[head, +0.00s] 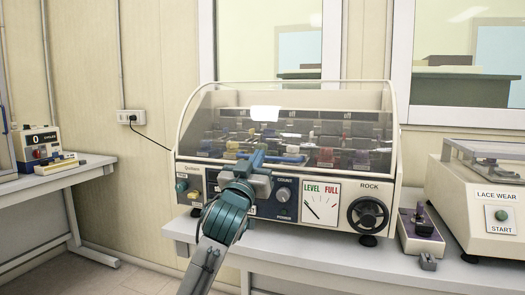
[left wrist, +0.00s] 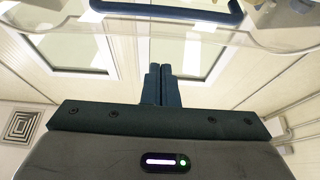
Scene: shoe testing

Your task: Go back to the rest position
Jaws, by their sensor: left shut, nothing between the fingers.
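My left gripper (head: 257,158) is in front of the testing machine (head: 190,150), near the lower edge of its clear lid (head: 230,105). Its two fingers are shut together and empty, and they show in the left wrist view (left wrist: 157,84). A blue handle (head: 290,158) on the lid front is just right of the fingertips in the head view. In the left wrist view the handle (left wrist: 180,16) lies beyond the fingertips, apart from them. The lid looks closed over rows of coloured blocks. My arm hides part of the front panel. My right gripper is not in view.
The machine stands on a grey bench (head: 305,250). A lace wear machine (head: 485,215) and a small purple-topped box (head: 420,232) stand to its right. A side table (head: 40,182) at left holds a counter device (head: 40,140). Open floor shows between the tables.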

